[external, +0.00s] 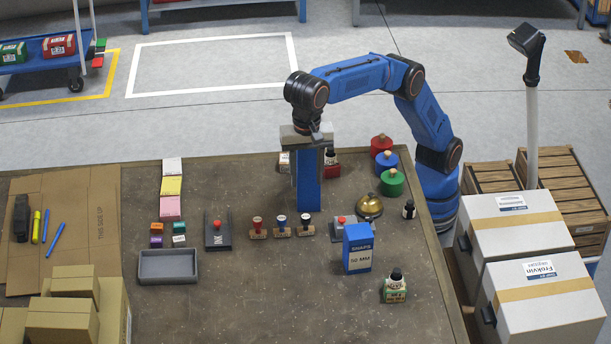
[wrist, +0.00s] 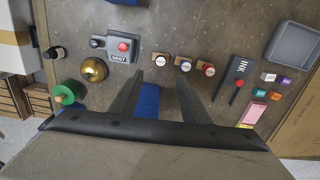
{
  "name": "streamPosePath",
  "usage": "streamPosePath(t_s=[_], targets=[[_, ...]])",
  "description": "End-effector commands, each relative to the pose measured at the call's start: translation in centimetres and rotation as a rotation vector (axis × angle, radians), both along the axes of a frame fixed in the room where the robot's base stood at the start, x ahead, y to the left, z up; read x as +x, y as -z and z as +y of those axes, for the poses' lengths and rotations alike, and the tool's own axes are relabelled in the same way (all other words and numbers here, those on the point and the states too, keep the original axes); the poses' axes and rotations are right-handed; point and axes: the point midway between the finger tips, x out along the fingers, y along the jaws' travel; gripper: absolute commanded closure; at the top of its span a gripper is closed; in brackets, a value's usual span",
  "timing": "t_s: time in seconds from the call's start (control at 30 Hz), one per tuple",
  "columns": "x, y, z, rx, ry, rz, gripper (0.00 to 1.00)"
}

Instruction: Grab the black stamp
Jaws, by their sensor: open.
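Three small stamps with round knobs stand in a row on the brown table. The left one in the external view has a red top (external: 258,228); the middle stamp (external: 281,226) and right stamp (external: 305,225) have dark tops. Which is black is hard to tell. In the wrist view the row runs the other way: left stamp (wrist: 161,61), middle stamp (wrist: 183,65), red stamp (wrist: 207,69). My gripper (external: 308,150) is behind the row, pointing down. In the wrist view its dark fingers (wrist: 157,95) are apart, with the stamps beyond their tips.
A blue upright shape (external: 308,185) shows below my gripper. An ink pad (external: 218,232) and grey tray (external: 168,279) are left. The front middle is clear.

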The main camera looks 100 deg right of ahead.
Motion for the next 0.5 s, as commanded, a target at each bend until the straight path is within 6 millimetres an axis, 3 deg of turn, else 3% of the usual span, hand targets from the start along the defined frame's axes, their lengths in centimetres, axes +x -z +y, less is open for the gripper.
streamPosePath(t_s=[0.5], targets=[[0.1,8.2,-0.2,0.000,0.001,0.003,0.58]])
